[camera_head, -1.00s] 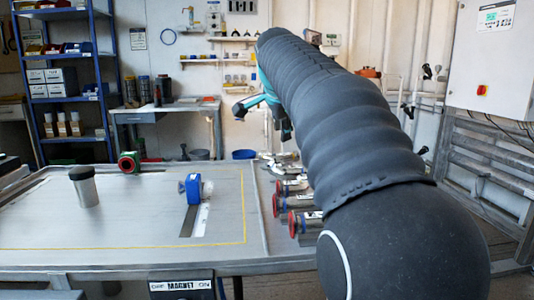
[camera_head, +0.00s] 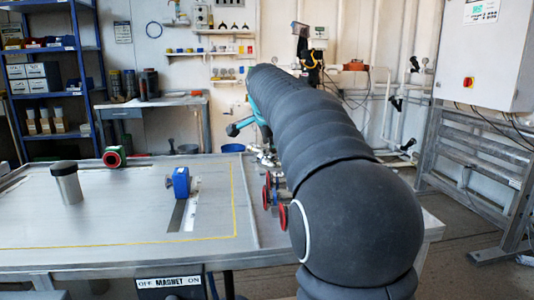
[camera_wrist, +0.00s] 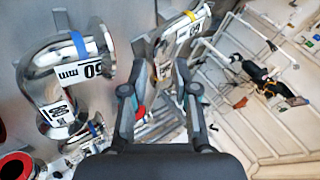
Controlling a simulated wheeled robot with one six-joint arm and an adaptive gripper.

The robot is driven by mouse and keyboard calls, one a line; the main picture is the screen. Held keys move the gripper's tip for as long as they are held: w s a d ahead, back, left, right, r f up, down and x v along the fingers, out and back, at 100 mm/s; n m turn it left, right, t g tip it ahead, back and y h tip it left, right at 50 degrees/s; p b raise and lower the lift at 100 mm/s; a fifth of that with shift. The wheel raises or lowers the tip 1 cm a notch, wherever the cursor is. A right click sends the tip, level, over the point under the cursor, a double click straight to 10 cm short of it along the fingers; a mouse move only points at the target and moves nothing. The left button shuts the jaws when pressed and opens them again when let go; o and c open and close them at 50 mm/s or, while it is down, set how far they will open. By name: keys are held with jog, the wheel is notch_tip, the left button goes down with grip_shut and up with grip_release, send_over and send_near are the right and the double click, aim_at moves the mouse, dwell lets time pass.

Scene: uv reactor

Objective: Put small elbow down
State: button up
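Metal elbow fittings lie beyond the fingers.
The metal table (camera_head: 110,215) holds a dark-lidded metal cylinder (camera_head: 66,184), a blue clamp-like part (camera_head: 181,183) and a green-and-red round part (camera_head: 113,157). Its left and middle are mostly clear. A wall cabinet (camera_head: 485,50) and metal frame (camera_head: 480,160) stand at the right.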

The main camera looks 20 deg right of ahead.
jog(key=x, duration=0.3)
jog(key=shift+w+f, duration=0.1)
jog(key=shift+f, duration=0.15)
grip_shut()
jog(key=shift+r, duration=0.15)
jog(key=shift+r, duration=0.65)
notch_tip(320, 180, up, 3)
jog(key=shift+f+p, duration=0.1)
jog(key=shift+p, duration=0.4)
jog(key=s+d+r, duration=0.6)
jog(key=s, duration=0.4)
jog(key=shift+r, duration=0.35)
